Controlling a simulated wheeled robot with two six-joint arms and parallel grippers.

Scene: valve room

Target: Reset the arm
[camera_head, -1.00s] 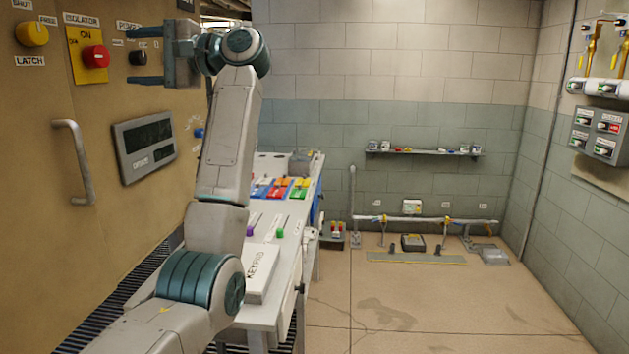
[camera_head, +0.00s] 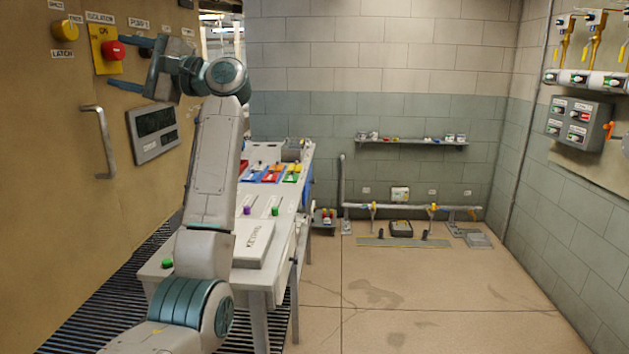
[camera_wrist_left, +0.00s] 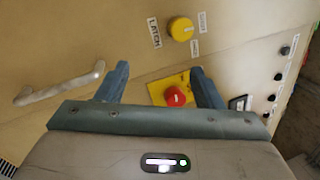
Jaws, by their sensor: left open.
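My left gripper (camera_head: 118,68) is raised in front of the tan panel at the upper left of the head view, its two blue fingers spread apart and empty. One finger lies close to the red isolator button (camera_head: 113,50) on its yellow plate in that view. In the left wrist view, the red button (camera_wrist_left: 175,96) shows between the open fingers (camera_wrist_left: 158,82), beyond them; I cannot tell whether anything touches. The yellow latch knob (camera_head: 65,31) sits left of the isolator and also shows in the wrist view (camera_wrist_left: 181,29). My right gripper is not in view.
A metal handle (camera_head: 100,140) and a dark display (camera_head: 153,132) are on the tan panel. A white bench (camera_head: 262,290) with coloured switches and a keypad box (camera_head: 250,243) stands beside my left arm. The floor (camera_head: 400,305) to the right is clear.

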